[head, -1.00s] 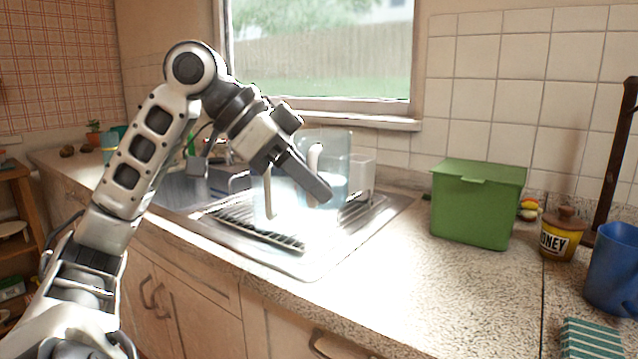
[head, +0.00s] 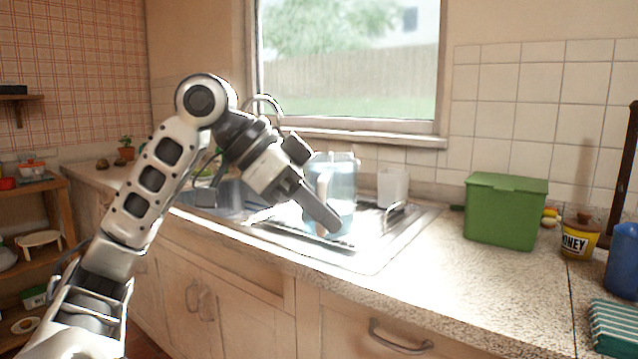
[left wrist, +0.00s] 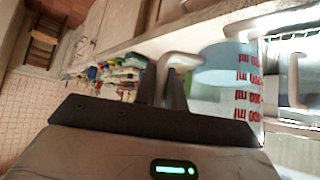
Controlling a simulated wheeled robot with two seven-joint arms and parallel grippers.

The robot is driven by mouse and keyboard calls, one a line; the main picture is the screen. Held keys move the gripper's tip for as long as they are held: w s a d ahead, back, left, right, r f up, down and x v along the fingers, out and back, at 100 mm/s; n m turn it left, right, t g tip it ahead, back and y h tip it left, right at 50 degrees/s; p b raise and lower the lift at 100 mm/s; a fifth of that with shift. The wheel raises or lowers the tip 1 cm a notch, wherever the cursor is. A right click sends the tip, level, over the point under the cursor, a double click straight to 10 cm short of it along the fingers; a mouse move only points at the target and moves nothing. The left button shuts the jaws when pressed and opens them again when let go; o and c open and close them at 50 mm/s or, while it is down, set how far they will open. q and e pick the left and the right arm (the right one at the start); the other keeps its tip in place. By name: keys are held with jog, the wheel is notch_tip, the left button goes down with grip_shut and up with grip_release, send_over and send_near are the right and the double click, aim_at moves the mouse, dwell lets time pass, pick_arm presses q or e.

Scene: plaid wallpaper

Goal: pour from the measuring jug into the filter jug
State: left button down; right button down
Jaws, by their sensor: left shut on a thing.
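In the left wrist view, my left gripper (left wrist: 165,92) is shut on the pale handle of the clear measuring jug (left wrist: 222,98), which has red ml marks and bluish contents. A second vessel with a pale handle, probably the filter jug (left wrist: 297,75), is partly seen at the right edge, close beside it. In the head view, my left gripper (head: 322,215) is over the sink drainer, in front of a clear, bluish jug with a pale handle. The jugs overlap there, and I cannot tell them apart. My right gripper is not in view.
A metal drainer (head: 385,250) lies under the jugs, with a white container (head: 393,187) behind. A green box (head: 506,210), a honey jar (head: 578,240), a blue jug (head: 624,260) and a striped cloth (head: 612,325) are at right. The counter before the box is clear.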

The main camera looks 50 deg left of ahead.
pick_arm(q)
jog(key=w+d+f+n+t+y, duration=0.1)
jog(key=w+d+f+n+y, duration=0.1)
jog(key=d+f, duration=0.6)
jog(key=w+d+f+n+t+y, duration=0.1)
jog(key=w+d+f+n+y, duration=0.2)
jog(key=d+f, duration=0.6)
notch_tip(320, 180, down, 7)
jog(key=w+n, duration=0.2)
jog(key=shift+w+d, duration=0.3)
jog(key=shift+w, duration=0.1)
jog(key=shift+a, duration=0.1)
